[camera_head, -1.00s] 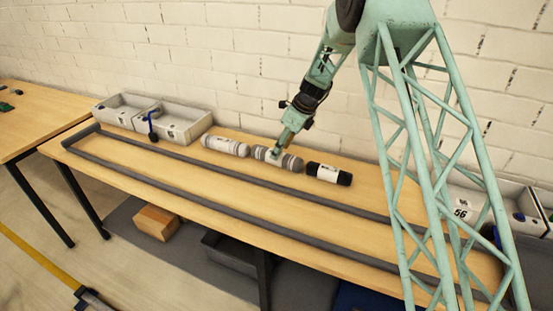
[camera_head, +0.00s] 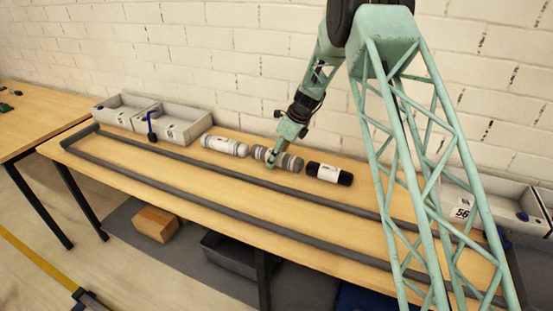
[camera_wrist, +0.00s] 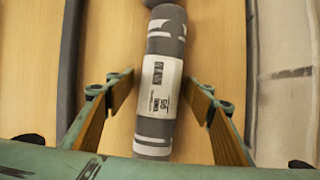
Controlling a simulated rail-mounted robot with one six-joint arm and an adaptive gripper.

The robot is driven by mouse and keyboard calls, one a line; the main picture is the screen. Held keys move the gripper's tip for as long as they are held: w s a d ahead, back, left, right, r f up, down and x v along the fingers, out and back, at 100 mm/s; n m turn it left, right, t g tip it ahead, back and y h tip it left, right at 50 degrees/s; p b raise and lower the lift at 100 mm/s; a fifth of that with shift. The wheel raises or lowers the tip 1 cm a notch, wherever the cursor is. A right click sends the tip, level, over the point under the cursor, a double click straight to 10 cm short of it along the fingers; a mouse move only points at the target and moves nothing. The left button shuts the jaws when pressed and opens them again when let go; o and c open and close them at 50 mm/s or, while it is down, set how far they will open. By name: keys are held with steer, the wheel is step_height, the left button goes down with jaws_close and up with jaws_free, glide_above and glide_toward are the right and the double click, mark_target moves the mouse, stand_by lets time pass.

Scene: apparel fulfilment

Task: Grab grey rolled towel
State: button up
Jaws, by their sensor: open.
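The grey rolled towel (camera_head: 288,160) lies on the wooden table, the middle one of three rolls in a row. In the wrist view the grey towel (camera_wrist: 162,85) has a white label and white patches and runs lengthwise between my fingers. My gripper (camera_head: 276,158) is at the towel in the head view and covers part of it. In the wrist view my gripper (camera_wrist: 160,108) is open, with one finger on each side of the towel and a gap on both sides. The towel's near end is hidden behind the gripper body.
A white roll (camera_head: 224,146) lies to the left and a black roll with a white label (camera_head: 328,174) to the right. Grey bins (camera_head: 182,125) stand at the table's left end. A dark rail (camera_head: 230,211) runs along the table. More bins (camera_head: 470,207) stand at the right.

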steer(key=shift+c, duration=0.2)
steer(key=c, duration=0.9)
steer(key=shift+c, duration=0.2)
steer(key=shift+r, duration=0.15)
steer(key=shift+r+p, duration=1.3)
steer(key=shift+r, duration=3.55)
